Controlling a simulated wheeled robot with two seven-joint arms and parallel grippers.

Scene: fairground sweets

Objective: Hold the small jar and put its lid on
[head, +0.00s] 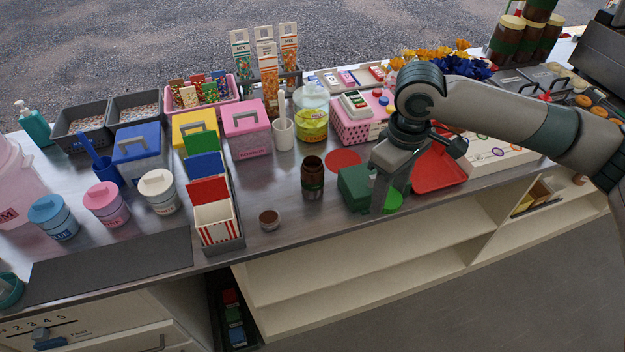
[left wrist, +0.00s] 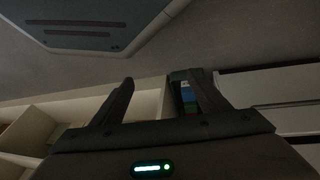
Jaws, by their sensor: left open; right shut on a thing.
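The small brown jar (head: 312,180) stands upright on the counter, with a dark top and no lid visible on it. A low round brown piece (head: 269,220), which looks like a lid, lies apart from it near the counter's front edge. My right gripper (head: 388,202) is low over the counter, right of the jar and apart from it. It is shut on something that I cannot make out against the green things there. My left gripper (left wrist: 160,88) is open and empty in the left wrist view, with shelving behind it; it is outside the head view.
A red disc (head: 343,160) lies behind the jar. A row of coloured cartons stands left, with a red-striped one (head: 214,223) in front. A dark mat (head: 110,265) is bare.

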